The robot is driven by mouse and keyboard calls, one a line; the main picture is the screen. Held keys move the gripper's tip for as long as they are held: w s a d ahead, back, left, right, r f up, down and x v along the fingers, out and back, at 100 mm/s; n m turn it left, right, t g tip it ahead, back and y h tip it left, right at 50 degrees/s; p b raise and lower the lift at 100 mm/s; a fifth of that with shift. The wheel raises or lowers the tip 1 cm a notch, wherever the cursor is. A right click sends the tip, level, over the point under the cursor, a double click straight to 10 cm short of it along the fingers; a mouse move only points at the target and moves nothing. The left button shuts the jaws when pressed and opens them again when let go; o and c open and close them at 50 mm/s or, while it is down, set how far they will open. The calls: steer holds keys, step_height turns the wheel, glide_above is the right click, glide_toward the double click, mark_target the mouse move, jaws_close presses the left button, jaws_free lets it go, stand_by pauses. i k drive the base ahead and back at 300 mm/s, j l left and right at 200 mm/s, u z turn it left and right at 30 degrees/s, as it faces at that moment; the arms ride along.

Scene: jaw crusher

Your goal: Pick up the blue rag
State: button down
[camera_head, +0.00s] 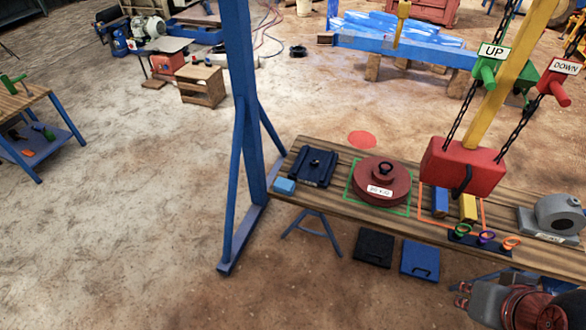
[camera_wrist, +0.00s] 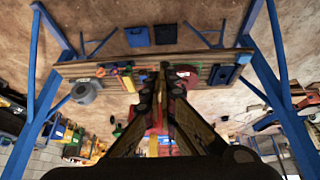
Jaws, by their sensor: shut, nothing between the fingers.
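The blue rag (camera_head: 284,185) is a small light-blue folded block at the left end of the wooden bench (camera_head: 335,199), beside a dark blue metal part (camera_head: 313,167). In the wrist view it shows small near the right end of the bench (camera_wrist: 244,59). My gripper (camera_wrist: 164,70) reaches up the middle of the wrist view, its fingers brought together and empty. It is well apart from the rag, which lies off to the right of the fingers in that view. The fingertips are not clear in the head view.
Two mats, black (camera_head: 374,247) and blue (camera_head: 420,260), lie below the front edge. Open floor lies left.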

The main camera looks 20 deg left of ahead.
mark_target(282, 185)
steer(key=i+j, duration=0.15)
steer(key=j, duration=0.2)
steer(key=i+j, duration=0.15)
steer(key=j, duration=0.25)
steer(key=i+j, duration=0.15)
steer(key=j, duration=0.2)
steer(key=i+j, duration=0.2)
steer(key=j, duration=0.2)
steer(key=i+j, duration=0.15)
steer(key=j, duration=0.2)
steer(key=i+j, duration=0.15)
steer(key=j, duration=0.25)
steer(key=i+j+u, duration=0.1)
steer(key=j, duration=0.25)
steer(key=i+j, duration=0.2)
steer(key=j, duration=0.15)
